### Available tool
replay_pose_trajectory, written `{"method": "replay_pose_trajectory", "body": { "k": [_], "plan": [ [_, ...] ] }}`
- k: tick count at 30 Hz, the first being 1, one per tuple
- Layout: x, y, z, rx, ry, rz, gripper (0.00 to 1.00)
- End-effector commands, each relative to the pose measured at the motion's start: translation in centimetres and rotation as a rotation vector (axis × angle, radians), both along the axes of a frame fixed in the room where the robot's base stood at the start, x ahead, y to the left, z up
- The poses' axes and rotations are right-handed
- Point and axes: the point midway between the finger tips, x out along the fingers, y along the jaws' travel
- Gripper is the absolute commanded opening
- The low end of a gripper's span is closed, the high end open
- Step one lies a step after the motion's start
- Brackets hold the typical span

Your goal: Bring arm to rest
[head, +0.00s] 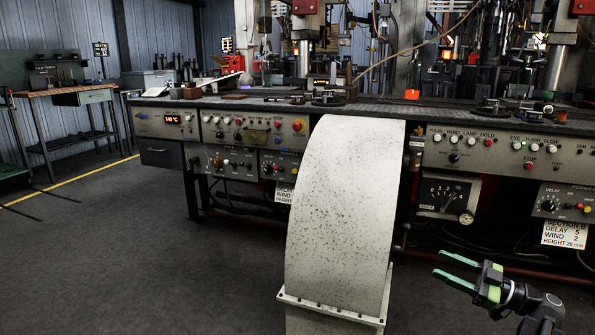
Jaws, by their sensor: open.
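My gripper (447,267) shows at the lower right of the head view, with green fingers pointing left. The two fingers are apart and nothing is between them. It is in front of the machine bench and to the right of the pale curved cover, clear of both as far as I can see. My black arm reaches in from the bottom right corner; the rest of it is out of view.
A speckled pale curved cover (343,215) stands in front of the bench at the centre. The long machine bench (460,113) has control panels along its front. Dark floor (150,260) is clear at left. A wooden workbench (70,90) stands far left.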

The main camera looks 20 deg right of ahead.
Motion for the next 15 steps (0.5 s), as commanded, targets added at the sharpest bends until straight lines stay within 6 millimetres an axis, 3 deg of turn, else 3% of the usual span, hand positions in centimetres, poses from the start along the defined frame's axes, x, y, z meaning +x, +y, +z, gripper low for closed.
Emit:
{"method": "replay_pose_trajectory", "body": {
  "k": [1,5,10,15],
  "plan": [
    [1.5,2.1,1.1,-0.002,0.004,0.042,0.48],
    [5.5,9.0,2.1,-0.03,0.046,0.173,0.48],
    [10.2,22.8,1.8,-0.124,0.217,0.4,0.48],
    [10.9,36.9,-1.0,-0.274,0.57,0.58,0.48]
  ]
}}
